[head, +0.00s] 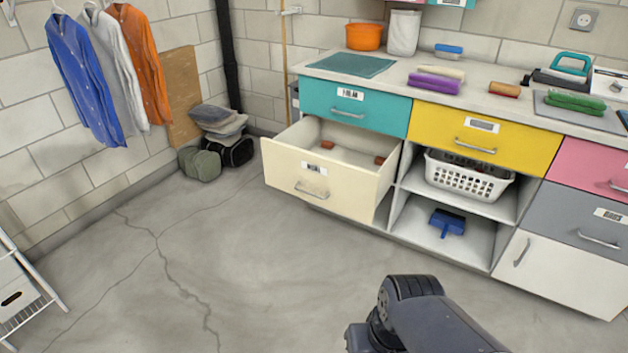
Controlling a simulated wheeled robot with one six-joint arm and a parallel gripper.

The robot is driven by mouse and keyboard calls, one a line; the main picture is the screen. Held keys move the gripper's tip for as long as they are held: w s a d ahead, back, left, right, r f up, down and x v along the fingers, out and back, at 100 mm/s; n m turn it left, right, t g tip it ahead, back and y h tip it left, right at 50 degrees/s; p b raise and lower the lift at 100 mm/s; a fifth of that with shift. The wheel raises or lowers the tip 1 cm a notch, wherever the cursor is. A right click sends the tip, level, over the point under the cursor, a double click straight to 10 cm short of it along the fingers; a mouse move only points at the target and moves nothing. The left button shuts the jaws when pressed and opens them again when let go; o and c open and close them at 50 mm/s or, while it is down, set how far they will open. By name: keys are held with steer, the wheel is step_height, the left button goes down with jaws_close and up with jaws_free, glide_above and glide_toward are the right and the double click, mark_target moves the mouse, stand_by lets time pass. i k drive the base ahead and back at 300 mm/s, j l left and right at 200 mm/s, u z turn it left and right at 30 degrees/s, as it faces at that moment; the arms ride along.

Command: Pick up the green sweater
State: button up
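A folded green cloth item (575,101), which looks like the green sweater, lies on a flat grey board (560,113) on the countertop at the right. Its far side is partly hard to make out. My arm shows at the bottom of the head view as a dark grey link, well in front of the counter. My gripper is not in view.
A cream drawer (305,180) stands pulled open, with small reddish items inside. On the counter (480,96) are a purple folded cloth (434,83), a brown roll (504,90) and a teal iron (571,64). The floor (250,270) ahead is clear.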

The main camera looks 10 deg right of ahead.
mark_target(561, 99)
steer(key=z, duration=1.5)
